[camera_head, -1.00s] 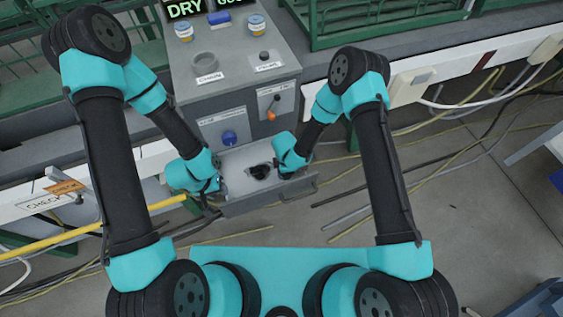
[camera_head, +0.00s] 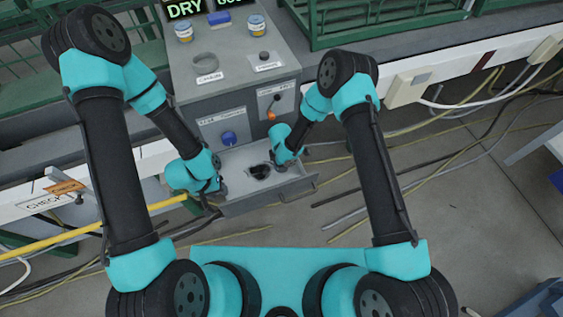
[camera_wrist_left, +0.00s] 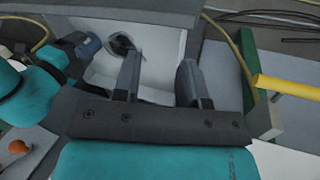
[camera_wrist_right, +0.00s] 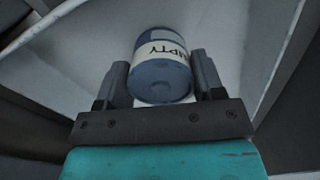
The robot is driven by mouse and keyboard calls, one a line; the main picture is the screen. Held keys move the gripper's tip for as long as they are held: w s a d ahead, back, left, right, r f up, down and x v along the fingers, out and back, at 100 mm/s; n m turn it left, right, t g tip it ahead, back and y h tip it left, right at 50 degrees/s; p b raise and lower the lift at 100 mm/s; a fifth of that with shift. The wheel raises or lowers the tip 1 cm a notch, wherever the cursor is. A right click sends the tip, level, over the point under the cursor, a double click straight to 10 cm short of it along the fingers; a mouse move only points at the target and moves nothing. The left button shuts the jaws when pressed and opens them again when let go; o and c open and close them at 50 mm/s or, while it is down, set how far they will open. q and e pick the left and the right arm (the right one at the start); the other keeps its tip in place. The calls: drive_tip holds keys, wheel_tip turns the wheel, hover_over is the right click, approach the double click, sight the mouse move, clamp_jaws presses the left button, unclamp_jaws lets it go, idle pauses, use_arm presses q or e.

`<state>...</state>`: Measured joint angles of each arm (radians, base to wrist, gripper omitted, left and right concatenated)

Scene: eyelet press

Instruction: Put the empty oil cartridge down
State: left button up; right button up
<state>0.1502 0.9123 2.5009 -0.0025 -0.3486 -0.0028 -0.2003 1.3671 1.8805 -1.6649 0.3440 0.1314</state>
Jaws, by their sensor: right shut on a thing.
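The oil cartridge (camera_wrist_right: 161,72) is a blue-grey cylinder with a white band on which "MPTY" is readable. My right gripper (camera_wrist_right: 160,82) is shut on it, one finger on each side. In the head view my right gripper is over the right side of the open drawer (camera_head: 238,203), and the cartridge is hard to make out. My left gripper (camera_wrist_left: 160,80) is open and empty at the drawer's left side, also seen in the head view (camera_head: 222,188). A dark round socket (camera_wrist_left: 120,43) lies in the drawer's pale floor.
The grey press (camera_head: 228,90) stands behind the drawer, with a blue knob (camera_head: 228,138) and an orange-tipped lever (camera_head: 272,115). Two labelled cans (camera_head: 184,32) (camera_head: 257,26) and a round holder (camera_head: 205,64) are on top. A yellow bar (camera_head: 100,228) runs at the left. Cables lie on the floor.

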drive_tip(key=shift+f, duration=0.25)
drive_tip(key=shift+f, duration=0.1)
drive_tip(key=o, duration=0.9)
